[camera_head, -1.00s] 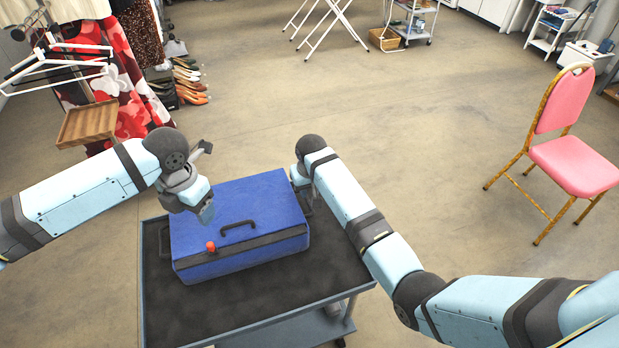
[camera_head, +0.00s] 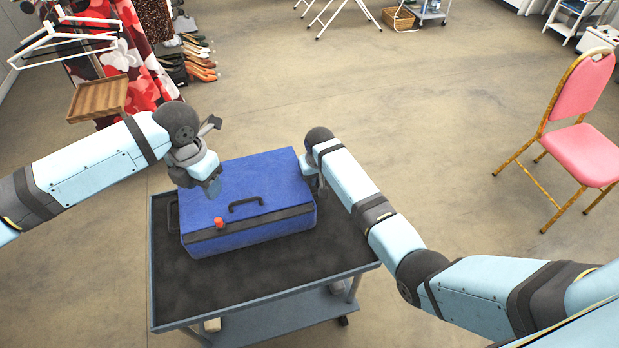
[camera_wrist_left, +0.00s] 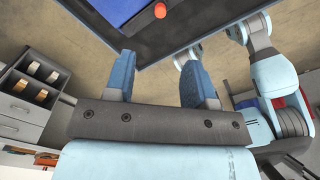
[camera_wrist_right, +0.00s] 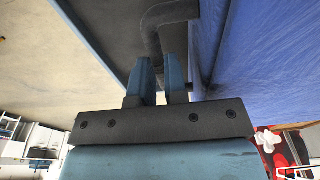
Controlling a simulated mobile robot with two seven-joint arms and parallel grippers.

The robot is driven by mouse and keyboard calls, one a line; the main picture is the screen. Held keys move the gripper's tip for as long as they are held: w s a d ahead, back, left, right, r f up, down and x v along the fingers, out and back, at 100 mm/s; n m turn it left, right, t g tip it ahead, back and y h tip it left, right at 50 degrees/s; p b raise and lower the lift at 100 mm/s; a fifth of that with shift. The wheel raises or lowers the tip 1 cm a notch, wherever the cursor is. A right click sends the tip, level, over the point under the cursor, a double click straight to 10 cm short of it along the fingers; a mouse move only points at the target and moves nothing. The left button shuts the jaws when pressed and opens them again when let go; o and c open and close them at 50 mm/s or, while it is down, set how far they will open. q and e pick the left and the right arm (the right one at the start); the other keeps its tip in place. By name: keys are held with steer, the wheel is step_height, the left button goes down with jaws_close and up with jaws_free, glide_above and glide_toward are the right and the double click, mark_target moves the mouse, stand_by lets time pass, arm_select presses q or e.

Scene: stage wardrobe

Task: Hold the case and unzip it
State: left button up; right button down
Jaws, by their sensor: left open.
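The blue case (camera_head: 272,182) lies flat on a dark-topped cart. A dark band (camera_head: 255,228) runs along its near side, with a black handle (camera_head: 246,204) above it. A small red tab (camera_head: 219,223) sits on the band near the left and also shows in the left wrist view (camera_wrist_left: 160,10). My left gripper (camera_head: 213,190) is open and empty, above the case's left part, apart from the red tab. My right gripper (camera_wrist_right: 160,80) is at the case's right side, its fingers closed on the dark side handle (camera_wrist_right: 168,14). The head view hides those fingertips behind the arm.
The cart top (camera_head: 215,290) is bare in front of the case. A clothes rack with a wooden tray (camera_head: 98,98) stands at the far left, near several shoes (camera_head: 198,60). A pink chair (camera_head: 580,150) stands at the right. The floor between is clear.

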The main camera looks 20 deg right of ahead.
arm_select(q)
steer(key=f+n+t, duration=0.1)
steer(key=f, duration=0.1)
steer(key=f+t, duration=0.1)
steer(key=f, duration=0.1)
steer(key=f+n+t, duration=0.1)
steer(key=f, duration=0.2)
steer(key=shift+s+a+n+t, duration=0.1)
steer(key=shift+s+n+t, duration=0.2)
steer(key=f+n+t, duration=0.1)
steer(key=s+f+n+t, duration=0.1)
steer(key=f+t, duration=0.1)
steer(key=s+f+n+t, duration=0.1)
steer(key=t, duration=0.1)
steer(key=shift+s+f, duration=0.1)
steer(key=shift+f, duration=0.1)
steer(key=n+t+h, duration=0.2)
steer(key=t+h, duration=0.1)
steer(key=t, duration=0.6)
glide_toward(218, 224)
steer(key=w, duration=0.3)
steer(key=w+d, duration=0.1)
steer(key=w, duration=0.3)
steer(key=w+d, duration=0.1)
steer(key=w, duration=0.2)
steer(key=shift+w, duration=0.4)
